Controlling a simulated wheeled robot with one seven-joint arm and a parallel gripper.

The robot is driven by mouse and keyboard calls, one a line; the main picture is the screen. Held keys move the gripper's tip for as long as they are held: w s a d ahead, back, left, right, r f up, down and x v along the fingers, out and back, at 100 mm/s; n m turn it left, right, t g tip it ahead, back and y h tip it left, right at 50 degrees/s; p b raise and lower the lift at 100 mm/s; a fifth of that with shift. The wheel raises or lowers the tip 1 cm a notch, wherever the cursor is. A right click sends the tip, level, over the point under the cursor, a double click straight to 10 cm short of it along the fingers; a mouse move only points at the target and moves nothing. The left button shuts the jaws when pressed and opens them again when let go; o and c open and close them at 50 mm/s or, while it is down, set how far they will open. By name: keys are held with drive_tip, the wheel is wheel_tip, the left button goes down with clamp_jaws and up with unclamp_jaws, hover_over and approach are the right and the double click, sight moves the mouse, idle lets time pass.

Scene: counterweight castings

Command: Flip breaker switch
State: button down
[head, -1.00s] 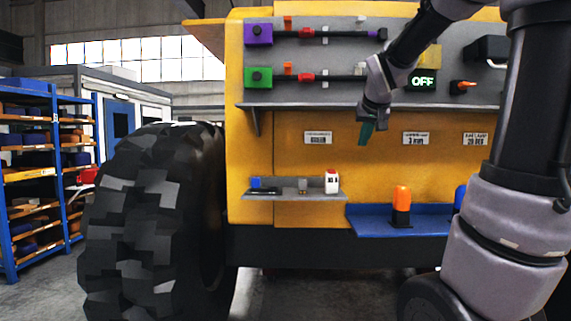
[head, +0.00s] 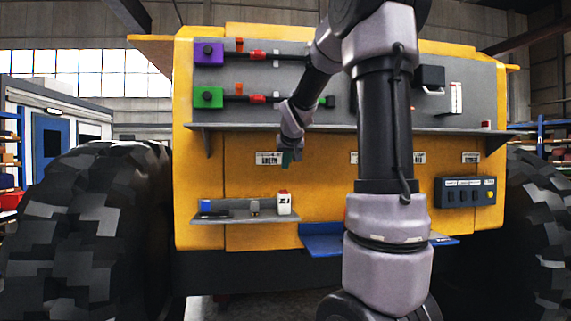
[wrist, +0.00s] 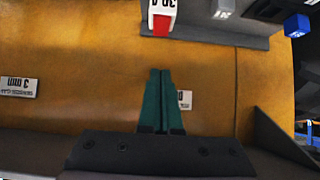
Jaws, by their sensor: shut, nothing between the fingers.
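A small white block with a red part, marked 30 A in the wrist view (wrist: 160,12), looks like a breaker; it stands at the right end of a small grey shelf (head: 232,216) in the head view (head: 284,203). Its red part (wrist: 162,25) faces my gripper in the wrist view; the switch position is unclear. My gripper (head: 287,160) is above the block in the head view, in front of the yellow panel. In the wrist view its green fingers (wrist: 160,73) are shut together, empty and apart from the block.
A dark box with several switches (head: 466,192) is on the panel's right side. A long grey ledge (head: 240,126) runs above my gripper. A blue shelf (head: 322,240) is below right, partly hidden by my arm. Large tyres (head: 85,230) flank the panel.

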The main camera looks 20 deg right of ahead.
hover_over(283, 191)
drive_tip(key=s, duration=0.2)
wheel_tip(283, 191, down, 4)
drive_tip(key=shift+w+a+r, duration=0.1)
drive_tip(key=shift+w+a, duration=0.05)
drive_tip(key=f, duration=0.3)
drive_tip(key=shift+w+f, duration=0.1)
drive_tip(key=shift+w, duration=0.15)
drive_tip(key=shift+f, duration=0.35)
drive_tip(key=shift+w, duration=0.1)
drive_tip(key=shift+f+g, duration=0.25)
drive_tip(key=shift+g, duration=0.05)
drive_tip(key=shift+w, duration=0.15)
drive_tip(key=shift+w+d+r, duration=0.25)
drive_tip(key=shift+w+d, duration=0.05)
drive_tip(key=shift+w, duration=0.35)
drive_tip(key=shift+r, duration=0.1)
